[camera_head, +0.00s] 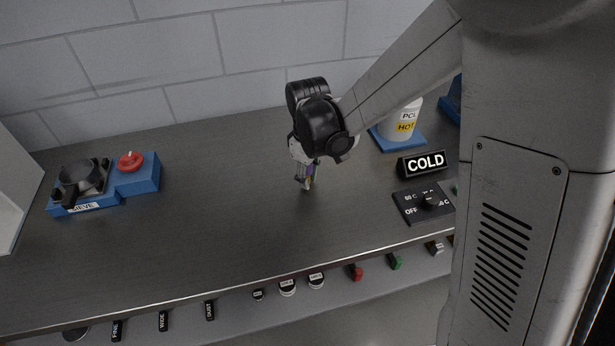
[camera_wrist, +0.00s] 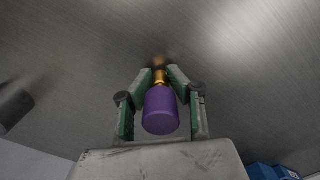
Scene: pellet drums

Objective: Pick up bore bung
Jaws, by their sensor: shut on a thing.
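The bore bung (camera_wrist: 161,110) has a purple cylindrical head and a narrower brass-coloured end. In the wrist view it sits between the two fingers of my gripper (camera_wrist: 160,83), which are shut on it. The brass end points away toward the bench top. In the head view my gripper (camera_head: 305,182) points down over the middle of the bench, and only a small bit of purple shows at its fingers. I cannot tell for sure whether the bung's tip touches the bench.
The dark bench top (camera_head: 215,220) is clear around my gripper. A blue SIEVE unit (camera_head: 105,183) with a red button stands at left. Several labelled parts line the front edge.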

